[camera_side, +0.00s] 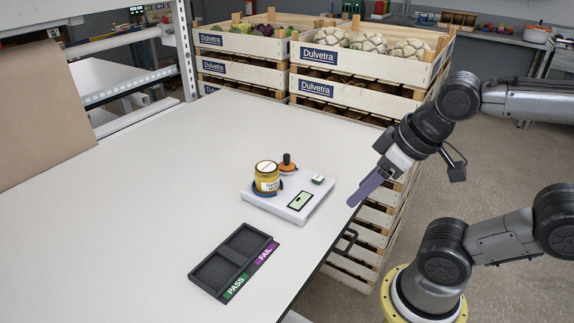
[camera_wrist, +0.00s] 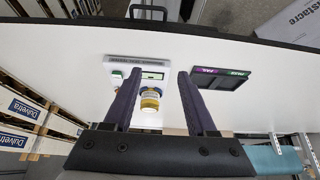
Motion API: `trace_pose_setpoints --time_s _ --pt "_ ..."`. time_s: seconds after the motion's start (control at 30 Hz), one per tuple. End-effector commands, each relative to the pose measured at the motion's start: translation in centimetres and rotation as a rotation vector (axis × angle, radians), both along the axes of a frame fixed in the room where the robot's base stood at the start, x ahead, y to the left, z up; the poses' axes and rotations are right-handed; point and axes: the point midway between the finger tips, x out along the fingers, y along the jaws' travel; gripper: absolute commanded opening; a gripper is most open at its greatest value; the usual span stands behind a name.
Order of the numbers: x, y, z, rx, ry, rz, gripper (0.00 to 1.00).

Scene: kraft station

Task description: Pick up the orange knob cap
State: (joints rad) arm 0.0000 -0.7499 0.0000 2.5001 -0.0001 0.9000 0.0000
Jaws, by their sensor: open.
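The orange knob cap (camera_side: 287,168), with a dark upright knob on top, sits at the back of the white scale (camera_side: 302,216) in the side view. A yellow jar (camera_side: 267,185) stands beside it, with a dark blue ring around its base. My gripper (camera_side: 356,200) is open and empty, above the table's right edge, to the right of the scale and apart from it. In the wrist view my gripper (camera_wrist: 160,72) has its two fingers spread, with the scale (camera_wrist: 127,61) and jar (camera_wrist: 150,100) showing between and beyond them. I cannot make out the orange cap there.
A black two-compartment tray (camera_side: 207,272) marked PASS and FAIL lies in front of the scale; it also shows in the wrist view (camera_wrist: 222,79). Stacked wooden crates (camera_side: 318,84) stand behind the table. A brown panel (camera_side: 40,115) is at left. Much of the white table is clear.

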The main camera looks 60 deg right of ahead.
Motion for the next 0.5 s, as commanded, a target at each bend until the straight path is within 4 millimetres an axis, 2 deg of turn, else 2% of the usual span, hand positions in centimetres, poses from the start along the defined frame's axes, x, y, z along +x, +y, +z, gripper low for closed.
trace_pose_setpoints --time_s 0.23,0.37,0.5 --pt "0.0 0.0 0.0 -0.011 0.000 0.020 0.57" --pt "-0.5 0.0 0.0 -0.076 0.028 0.146 0.57" --pt "0.5 -0.1 3.4 -0.209 0.042 0.409 0.57"
